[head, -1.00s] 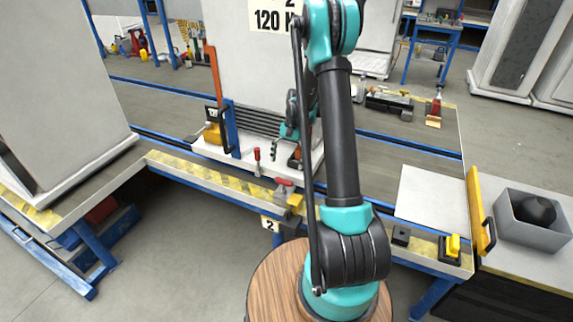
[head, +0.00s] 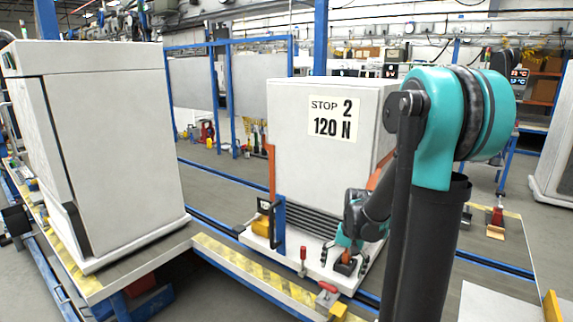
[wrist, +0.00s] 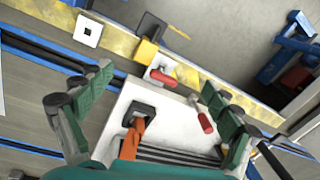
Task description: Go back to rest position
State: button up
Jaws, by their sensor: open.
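My arm rises at the right of the head view. My gripper (head: 345,262) hangs low in front of the white cabinet (head: 290,130) marked "STOP 2 120 N". In the wrist view my gripper (wrist: 152,88) is open, its green-padded fingers apart with nothing held between them. Below it lie the cabinet's white base, a red-handled clamp (wrist: 163,77) and a second red handle (wrist: 205,121). An orange bar (wrist: 131,142) in a black socket stands close to the fingers; I cannot tell whether anything touches.
Another white cabinet (head: 115,140) stands on the line at left. A yellow-striped edge (head: 245,268) runs along the front of the line. A blue post (head: 279,222) and orange bar (head: 271,170) stand at the cabinet's left corner. Open floor shows at lower left.

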jog(key=s+d+n+t+h, duration=0.1)
jog(key=s+n+t, duration=0.2)
jog(key=s, duration=1)
jog(key=shift+s+d+n+t, duration=0.15)
jog(key=shift+s+n+t, duration=0.25)
jog(key=shift+t, duration=0.1)
